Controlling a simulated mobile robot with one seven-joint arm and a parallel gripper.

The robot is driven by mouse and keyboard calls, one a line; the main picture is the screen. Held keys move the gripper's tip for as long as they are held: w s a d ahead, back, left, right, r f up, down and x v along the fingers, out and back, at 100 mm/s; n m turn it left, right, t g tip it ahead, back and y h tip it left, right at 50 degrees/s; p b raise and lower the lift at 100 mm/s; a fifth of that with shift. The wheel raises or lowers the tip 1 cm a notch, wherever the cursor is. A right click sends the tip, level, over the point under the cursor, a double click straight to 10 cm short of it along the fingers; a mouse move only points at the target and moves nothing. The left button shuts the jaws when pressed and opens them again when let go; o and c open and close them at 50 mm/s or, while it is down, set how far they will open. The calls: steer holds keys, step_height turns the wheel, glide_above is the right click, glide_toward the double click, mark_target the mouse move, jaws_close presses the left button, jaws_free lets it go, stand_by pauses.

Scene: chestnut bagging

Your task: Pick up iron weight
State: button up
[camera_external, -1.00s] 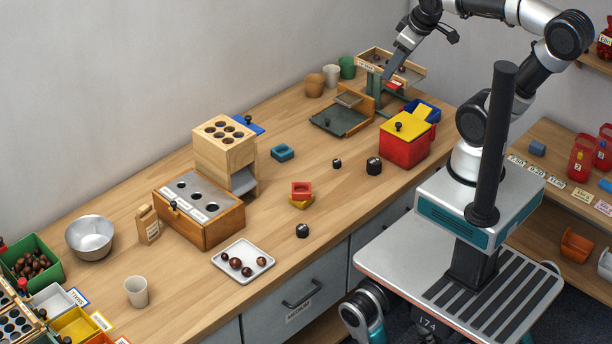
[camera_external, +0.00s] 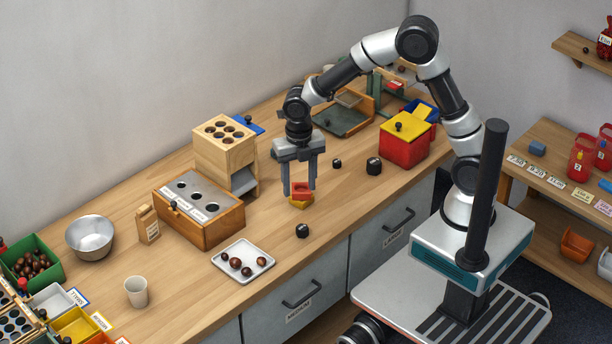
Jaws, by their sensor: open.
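Three dark iron-looking weights stand on the wooden bench. The largest weight (camera_external: 374,165) is beside the red box, a small one (camera_external: 336,163) is left of it, and a middle-sized one (camera_external: 302,231) is near the bench's front edge. The picture does not show which one the task means. My gripper (camera_external: 299,188) points down, open, with its fingers on either side of a red square piece (camera_external: 302,189) in the picture. This piece sits on a yellow one (camera_external: 299,202). I cannot tell whether the fingers touch it. No weight is between the fingers.
A white tray (camera_external: 262,252) with several chestnuts lies left of the front weight. A wooden box with a metal top (camera_external: 210,197) and a wooden tower (camera_external: 222,160) stand left of my gripper. A red box with a yellow lid (camera_external: 399,150) is at the right. Bench around the front weight is clear.

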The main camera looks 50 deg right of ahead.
steer(key=b, duration=0.2)
glide_above(302, 227)
steer(key=f, duration=0.6)
steer(key=a+f, duration=0.1)
steer(key=f, duration=0.2)
steer(key=shift+f, duration=0.25)
steer(key=shift+s+d+f+b, duration=0.1)
steer(key=shift+d+f+b, duration=0.1)
steer(key=shift+f, duration=0.7)
steer(key=shift+w+d+f+b, duration=0.1)
steer(key=shift+f+b, duration=0.1)
steer(key=shift+f, duration=0.75)
steer(key=shift+s+d+f+b, duration=0.1)
steer(key=shift+d+f+b, duration=0.1)
steer(key=shift+f, duration=0.7)
jaws_close()
